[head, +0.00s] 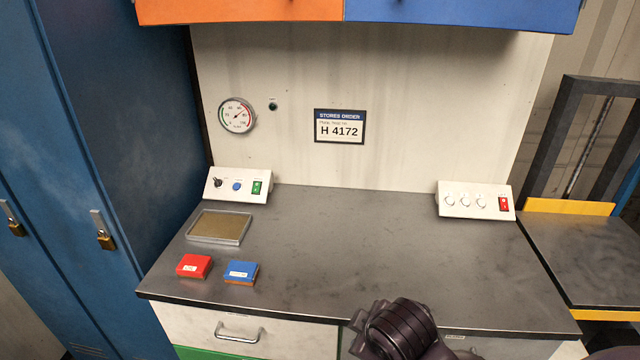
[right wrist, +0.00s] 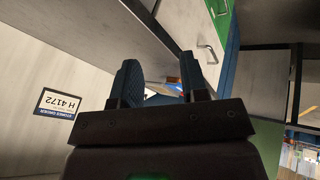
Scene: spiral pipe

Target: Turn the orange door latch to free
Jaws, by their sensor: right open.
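The orange door (head: 240,10) shows only as a strip at the top left of the wall cabinet in the head view. I cannot make out its latch in either view. My right gripper (right wrist: 159,68) is in the right wrist view, with its two dark blue fingers apart and nothing clearly held between them. It is in front of the workbench drawers, whose metal handle (right wrist: 208,52) shows beyond the fingers. A dark part of my arm shows at the bottom of the head view. My left gripper is not in view.
A blue cabinet door (head: 460,14) adjoins the orange one. On the bench (head: 350,240) are a shallow tray (head: 247,229), a red box (head: 194,266), a blue box (head: 241,272) and two control panels (head: 238,186) (head: 475,200). The bench middle is clear. Blue lockers (head: 120,130) stand left.

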